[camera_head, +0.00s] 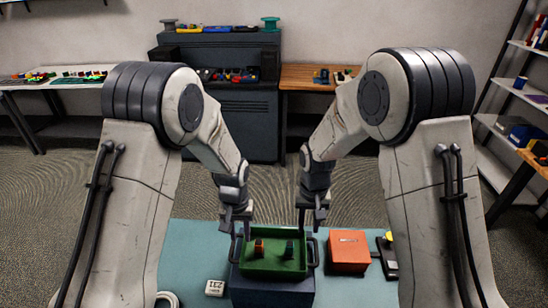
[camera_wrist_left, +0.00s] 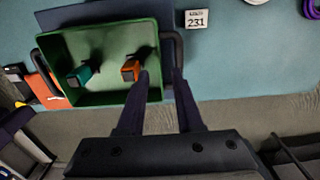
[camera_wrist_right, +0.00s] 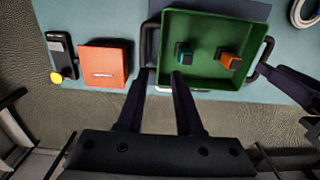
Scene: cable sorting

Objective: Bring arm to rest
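A green tray (camera_head: 262,265) with dark side handles sits on a dark blue block (camera_head: 270,292) on the teal table. It holds an orange connector (camera_wrist_left: 131,70) and a teal-green connector (camera_wrist_left: 80,75), apart from each other. My left gripper (camera_head: 236,222) is at the tray's left handle, its fingers apart. In the left wrist view the fingers (camera_wrist_left: 161,74) show near that handle (camera_wrist_left: 178,48). My right gripper (camera_head: 312,218) is at the right handle, its fingers (camera_wrist_right: 159,76) also apart near the handle (camera_wrist_right: 149,45). Contact with the handles cannot be told.
An orange box (camera_head: 348,252) and a black device (camera_head: 387,256) with a yellow part stand right of the tray. A white label reading 231 (camera_wrist_left: 196,19) lies left of it. A cable ring (camera_head: 166,299) lies at the front left. Side tables and shelves stand farther back.

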